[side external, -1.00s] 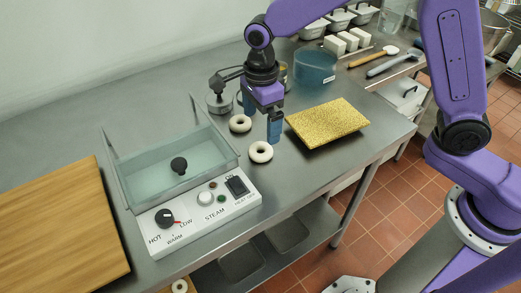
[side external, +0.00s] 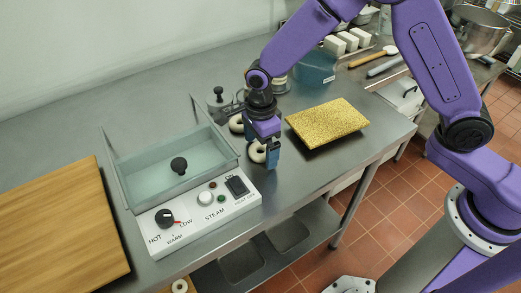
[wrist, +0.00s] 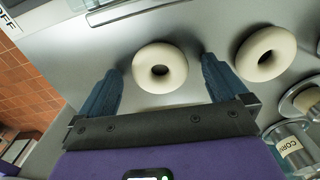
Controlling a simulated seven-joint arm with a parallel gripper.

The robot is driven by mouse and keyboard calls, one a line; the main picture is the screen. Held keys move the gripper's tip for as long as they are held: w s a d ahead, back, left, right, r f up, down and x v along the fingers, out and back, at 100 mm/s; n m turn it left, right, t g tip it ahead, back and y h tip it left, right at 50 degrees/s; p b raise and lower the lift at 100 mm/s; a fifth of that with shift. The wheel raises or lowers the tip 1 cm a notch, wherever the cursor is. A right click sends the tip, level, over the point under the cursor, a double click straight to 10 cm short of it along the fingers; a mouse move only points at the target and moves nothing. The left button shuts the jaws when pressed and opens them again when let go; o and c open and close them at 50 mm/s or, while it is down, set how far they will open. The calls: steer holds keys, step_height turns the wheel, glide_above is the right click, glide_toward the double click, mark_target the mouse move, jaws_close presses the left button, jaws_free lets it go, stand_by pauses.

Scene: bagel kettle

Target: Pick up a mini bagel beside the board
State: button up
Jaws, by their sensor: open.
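Two pale, ring-shaped mini bagels lie on the steel counter beside the gold board (side external: 328,122). The nearer bagel (side external: 257,152) is partly covered by my gripper (side external: 262,158) in the side view. In the wrist view this bagel (wrist: 160,67) lies ahead of and between my two blue fingers (wrist: 162,88), which are open and apart from it on both sides. The other bagel (side external: 236,124) is farther back; in the wrist view it lies to the right (wrist: 265,53), outside the right finger.
The kettle with its glass-walled basin (side external: 172,165) and control panel (side external: 200,212) stands left of the bagels. A wooden board (side external: 60,225) is at far left. Jars, one labelled (wrist: 291,146), stand near the farther bagel.

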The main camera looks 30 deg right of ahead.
steer(key=c, duration=1.1)
steer(key=shift+r, duration=0.1)
